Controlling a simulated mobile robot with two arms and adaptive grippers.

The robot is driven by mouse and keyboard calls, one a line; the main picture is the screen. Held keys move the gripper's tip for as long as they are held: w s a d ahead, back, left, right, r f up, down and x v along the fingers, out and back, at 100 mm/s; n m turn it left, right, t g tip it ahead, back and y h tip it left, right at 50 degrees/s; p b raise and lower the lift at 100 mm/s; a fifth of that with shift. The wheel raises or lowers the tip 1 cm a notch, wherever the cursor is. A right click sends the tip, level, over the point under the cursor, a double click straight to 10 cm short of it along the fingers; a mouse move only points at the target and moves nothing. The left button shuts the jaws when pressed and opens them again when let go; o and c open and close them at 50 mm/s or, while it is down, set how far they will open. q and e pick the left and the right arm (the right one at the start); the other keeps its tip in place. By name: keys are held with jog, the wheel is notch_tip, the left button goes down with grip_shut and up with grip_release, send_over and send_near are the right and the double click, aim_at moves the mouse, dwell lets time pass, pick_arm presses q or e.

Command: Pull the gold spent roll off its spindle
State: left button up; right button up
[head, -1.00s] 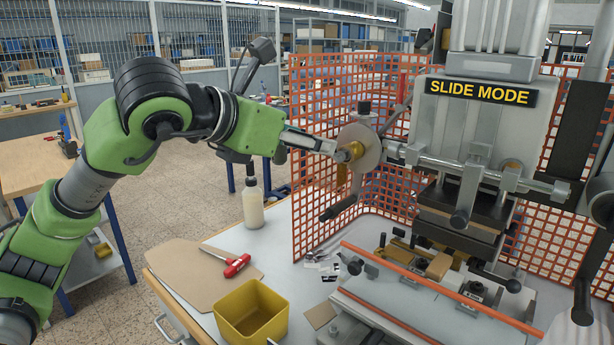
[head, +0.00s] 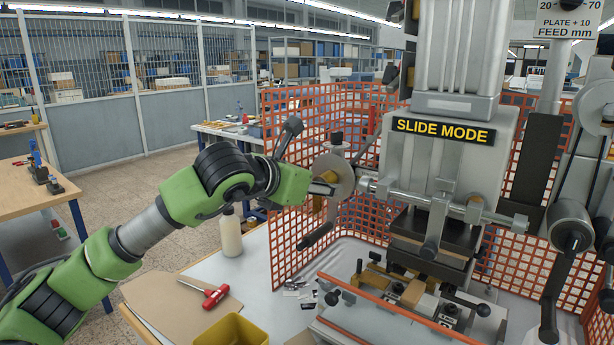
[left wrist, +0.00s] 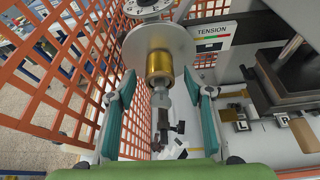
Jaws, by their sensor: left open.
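The gold spent roll (left wrist: 159,66) sits on its spindle (left wrist: 160,97) in front of a pale round disc (left wrist: 158,42). In the head view the disc (head: 334,172) stands at the left side of the stamping machine, and the gold roll (head: 319,202) is partly hidden by my gripper. My left gripper (left wrist: 158,82) is open, with one teal-sided finger on each side of the roll and spindle. Gaps show between both fingers and the roll. It also shows at the roll in the head view (head: 324,189). My right gripper is in neither view.
An orange mesh guard (head: 285,150) stands close to the left of the roll. The machine's slide (head: 435,200) is to the right.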

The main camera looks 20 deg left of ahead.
pick_arm(q)
jog(key=shift+w+d+f, duration=0.1)
jog(key=shift+w+f, duration=0.1)
jog(key=shift+w, duration=0.1)
jog(key=c, duration=1.2)
jog(key=shift+o, duration=0.2)
jog(key=shift+r+b, duration=0.1)
jog(key=shift+b, duration=0.35)
jog(key=shift+s, duration=0.1)
jog(key=shift+s, duration=0.2)
jog(key=s+a+b, duration=0.4)
jog(key=s+b, duration=0.2)
jog(key=s, duration=0.3)
jog(key=shift+s, duration=0.35)
dwell(1.0)
